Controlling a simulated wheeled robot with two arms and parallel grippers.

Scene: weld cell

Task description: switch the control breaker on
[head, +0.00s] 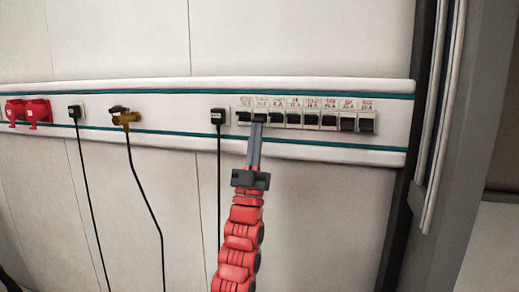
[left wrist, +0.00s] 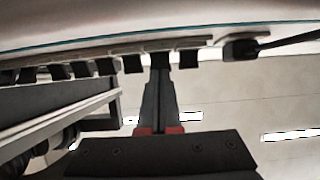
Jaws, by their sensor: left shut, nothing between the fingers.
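A row of several breakers (head: 310,119) with black levers is set in the white wall trunking, with small labels above that are too small to read. I cannot tell which one is the control breaker. My left gripper (head: 258,124) is shut and empty, its fingers pointing up at the second breaker from the left (head: 261,115). The fingertips cover the lower part of that lever. In the left wrist view the shut fingertips (left wrist: 160,68) are right at a black lever, with another lever (left wrist: 188,59) beside it. Whether they touch is unclear. My right gripper is not in view.
A black plug (head: 218,116) with a hanging cable is just left of the breakers. Farther left are a brass fitting (head: 124,115) with a hose, another black plug (head: 75,111) and red sockets (head: 37,110). A dark upright post (head: 425,130) stands right of the trunking.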

